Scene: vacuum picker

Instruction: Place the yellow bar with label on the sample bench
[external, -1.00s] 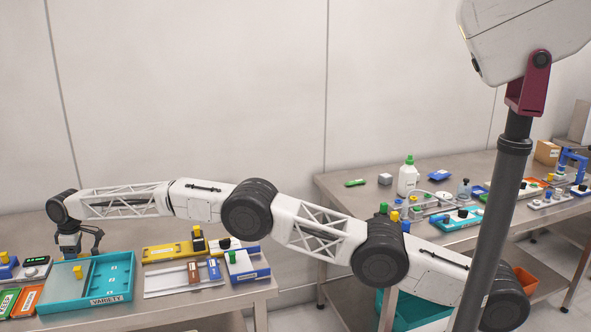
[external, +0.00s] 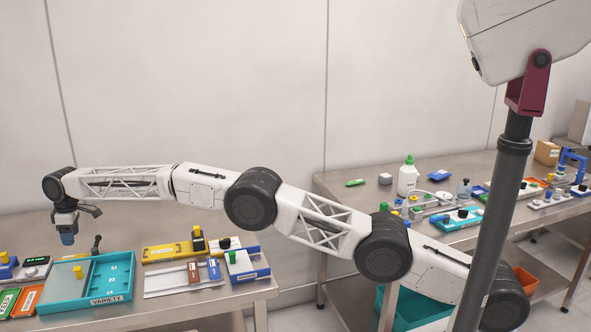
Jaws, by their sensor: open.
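A yellow bar with a pale label (external: 165,251) lies at the back of the left steel bench (external: 210,306), with a dark, yellow-topped piece on its right end. My gripper (external: 78,213) is above the left end of this bench, to the left of the bar and apart from it. One dark finger sticks out to the right; the other is hard to make out. Which bench is the sample bench is not clear.
A teal tray (external: 112,297) marked VARIETY is below and right of my gripper. A dark upright piece (external: 96,243) stands behind it. A white tray and blue blocks are near the bar. The right bench (external: 335,188) holds a white bottle (external: 407,178) and several racks.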

